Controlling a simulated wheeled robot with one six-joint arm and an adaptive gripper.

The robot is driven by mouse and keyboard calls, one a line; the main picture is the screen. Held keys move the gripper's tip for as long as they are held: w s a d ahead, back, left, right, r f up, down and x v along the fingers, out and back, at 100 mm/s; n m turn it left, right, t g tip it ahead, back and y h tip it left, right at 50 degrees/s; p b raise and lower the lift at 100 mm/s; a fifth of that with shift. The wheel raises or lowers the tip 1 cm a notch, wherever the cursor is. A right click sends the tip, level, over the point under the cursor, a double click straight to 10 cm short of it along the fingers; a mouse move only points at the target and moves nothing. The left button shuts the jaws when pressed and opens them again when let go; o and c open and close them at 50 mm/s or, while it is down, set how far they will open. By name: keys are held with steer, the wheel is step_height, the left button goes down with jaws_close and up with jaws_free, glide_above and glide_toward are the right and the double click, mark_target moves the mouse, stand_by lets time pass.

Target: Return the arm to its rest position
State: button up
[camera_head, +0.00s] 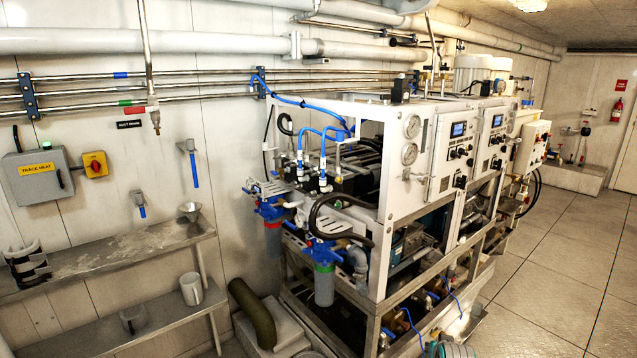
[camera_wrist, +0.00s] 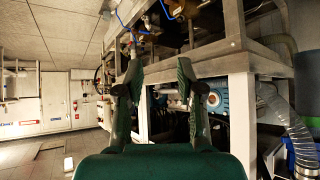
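My gripper (camera_wrist: 158,68) shows in the wrist view with its two dark green fingers apart and nothing between them. The fingers point toward the metal frame and underside of the watermaker machine, and I cannot tell how near they are to it. I cannot make out the gripper or arm clearly in the head view. The watermaker (camera_head: 400,195), a white-framed rack with gauges and control panels, stands at the middle right of the head view.
A metal shelf (camera_head: 110,262) with a white mug (camera_head: 191,289) on the lower shelf is at left. A dark green pipe (camera_head: 252,313) stands beside the machine. A corrugated hose (camera_wrist: 287,125) is at right in the wrist view. Open tiled floor (camera_head: 548,275) lies right of the machine.

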steer(key=s+a+f+n+t, duration=0.1)
steer(key=s+a+f, duration=0.3)
steer(key=s, duration=0.5)
steer(key=s+a+f, duration=0.3)
steer(key=s+f, duration=0.4)
steer(key=s, duration=0.1)
steer(key=s+a+t+y, duration=0.1)
steer(key=s+a, duration=0.1)
steer(key=s, duration=0.8)
steer(key=s+a+t, duration=0.1)
steer(key=s+a, duration=0.2)
steer(key=s, duration=0.6)
steer(key=s+a+r+n+t, duration=0.1)
steer(key=s+r, duration=1)
steer(key=s, duration=0.2)
steer(key=s+a+r+n+t+y, duration=0.1)
steer(key=s+a+r, duration=0.1)
steer(key=s+r, duration=0.9)
steer(key=s, duration=0.3)
steer(key=shift+s+a+t, duration=0.25)
steer(key=shift+t, duration=0.05)
steer(key=shift+r, duration=0.1)
